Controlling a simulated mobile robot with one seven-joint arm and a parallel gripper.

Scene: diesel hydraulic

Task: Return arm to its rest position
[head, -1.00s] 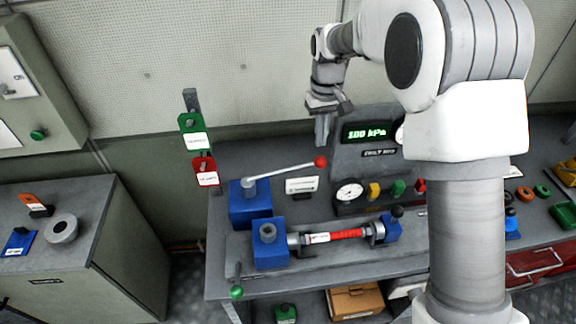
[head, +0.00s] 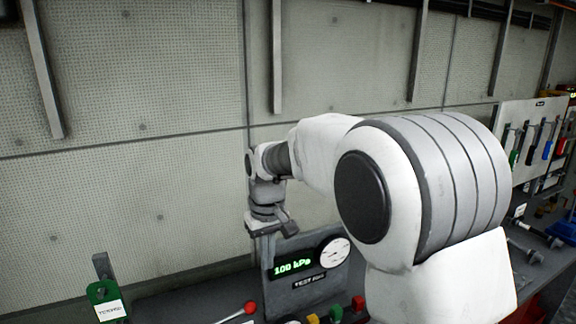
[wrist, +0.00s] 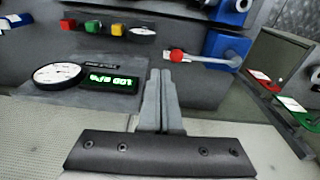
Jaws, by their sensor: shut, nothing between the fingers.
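My gripper (head: 264,245) hangs at the end of my bent arm, above the back of the workbench and just left of the test unit's green display (head: 293,264), which reads 100 kPa. In the wrist view, the two grey fingers of my gripper (wrist: 160,100) lie together with nothing between them. The same display (wrist: 109,85) and a round gauge (wrist: 60,75) show upside down to the left of the fingers. My arm covers part of the bench in the head view.
A lever with a red knob (head: 250,308) rises in front of the test unit. A green tag (head: 106,299) stands at the left. A tool board (head: 535,135) hangs at the right. The wall above the bench is bare except for vertical rails.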

